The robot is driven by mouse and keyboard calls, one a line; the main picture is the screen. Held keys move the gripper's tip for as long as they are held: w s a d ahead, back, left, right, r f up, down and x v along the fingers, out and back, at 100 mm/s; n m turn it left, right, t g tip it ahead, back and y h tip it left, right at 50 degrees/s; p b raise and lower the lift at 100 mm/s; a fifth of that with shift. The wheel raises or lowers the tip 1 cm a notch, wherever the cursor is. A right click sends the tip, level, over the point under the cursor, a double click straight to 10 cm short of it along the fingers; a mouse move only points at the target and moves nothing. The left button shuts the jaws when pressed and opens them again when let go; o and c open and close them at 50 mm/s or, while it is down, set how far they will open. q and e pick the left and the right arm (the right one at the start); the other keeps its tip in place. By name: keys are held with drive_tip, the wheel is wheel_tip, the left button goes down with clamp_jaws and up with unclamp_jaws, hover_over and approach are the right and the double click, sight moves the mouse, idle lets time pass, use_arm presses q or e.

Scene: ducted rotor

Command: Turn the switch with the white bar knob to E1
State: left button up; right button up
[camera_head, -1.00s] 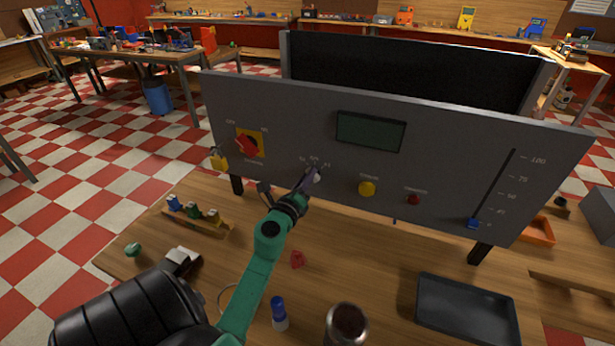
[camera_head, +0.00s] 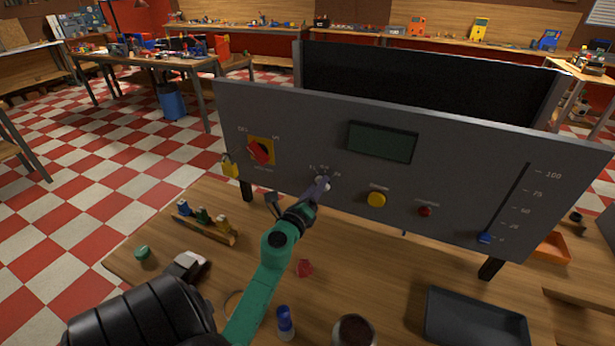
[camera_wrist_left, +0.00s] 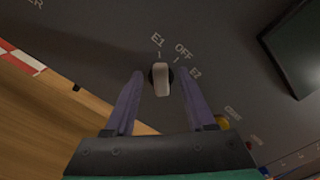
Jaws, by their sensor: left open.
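The switch with the white bar knob (camera_wrist_left: 161,80) is on the grey panel. In the left wrist view its labels read E1, OFF and E2 from left to right, and the bar's upper end appears lined up with the E1 mark. In the head view the knob (camera_head: 321,181) is small and partly covered by my gripper. My left gripper (camera_wrist_left: 160,75) is open, with one purple finger on each side of the knob; small gaps seem to show between fingers and bar. The gripper also shows in the head view (camera_head: 323,184). My right gripper is in neither view.
The panel also carries a red rotary switch (camera_head: 260,151), a yellow button (camera_head: 376,199), a red button (camera_head: 425,211), a dark display (camera_head: 382,142) and a blue slider (camera_head: 485,237). A yellow padlock (camera_head: 230,170) hangs at its left. A black tray (camera_head: 475,322) and small parts lie on the bench.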

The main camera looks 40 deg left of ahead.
use_arm(q)
drive_tip(key=b+v, duration=0.5)
drive_tip(key=v, duration=0.9)
drive_tip(key=shift+b, duration=0.35)
